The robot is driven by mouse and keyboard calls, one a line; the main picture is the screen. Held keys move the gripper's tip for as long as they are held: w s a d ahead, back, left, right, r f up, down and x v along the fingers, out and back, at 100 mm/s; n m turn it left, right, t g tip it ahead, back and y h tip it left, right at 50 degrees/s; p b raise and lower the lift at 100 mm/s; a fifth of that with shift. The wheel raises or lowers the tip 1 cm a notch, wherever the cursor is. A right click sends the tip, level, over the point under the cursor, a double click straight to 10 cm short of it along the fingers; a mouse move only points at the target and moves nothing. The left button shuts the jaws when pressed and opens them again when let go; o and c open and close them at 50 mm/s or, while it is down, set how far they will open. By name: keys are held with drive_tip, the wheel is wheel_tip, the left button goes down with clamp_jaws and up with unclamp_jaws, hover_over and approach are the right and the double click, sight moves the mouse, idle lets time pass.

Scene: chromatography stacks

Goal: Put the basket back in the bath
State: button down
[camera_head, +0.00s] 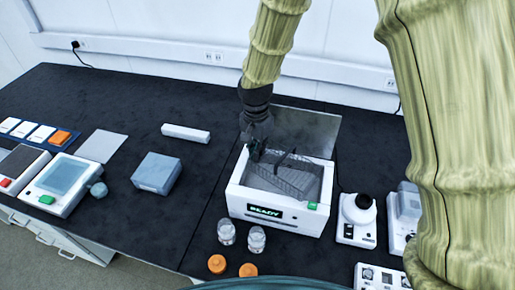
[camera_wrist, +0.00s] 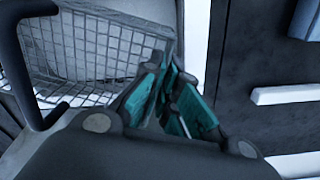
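The bath (camera_head: 241,202) is a white box with a dark front display that reads READY. The grey wire basket (camera_head: 290,180) shows in its opening; whether it is fully seated is unclear. A dark handle (camera_head: 285,158) shows above it. In the wrist view the basket mesh (camera_wrist: 90,45) fills the upper left, with the thick dark handle (camera_wrist: 22,62) at the left edge. My gripper (camera_head: 257,152) points down over the bath's back-left part. Its teal-padded fingers (camera_wrist: 172,95) lie close together beside a basket corner; any grip is unclear.
A grey panel (camera_head: 310,125) is behind the bath. Two glass jars (camera_head: 256,240) and two orange caps (camera_head: 217,264) lie in front. A white device with a dark top (camera_head: 357,212) is close on the right. A blue-grey box (camera_head: 156,172) is to the left, with free bench between.

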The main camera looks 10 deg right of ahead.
drive_tip(key=shift+f, duration=0.2)
drive_tip(key=c, duration=1.6)
unclamp_jaws()
drive_tip(key=shift+c, duration=0.2)
wheel_tip(320, 180, up, 12)
drive_tip(key=b, duration=0.2)
drive_tip(key=shift+r+b, duration=0.25)
drive_tip(key=shift+b, duration=0.15)
drive_tip(key=shift+a, duration=0.1)
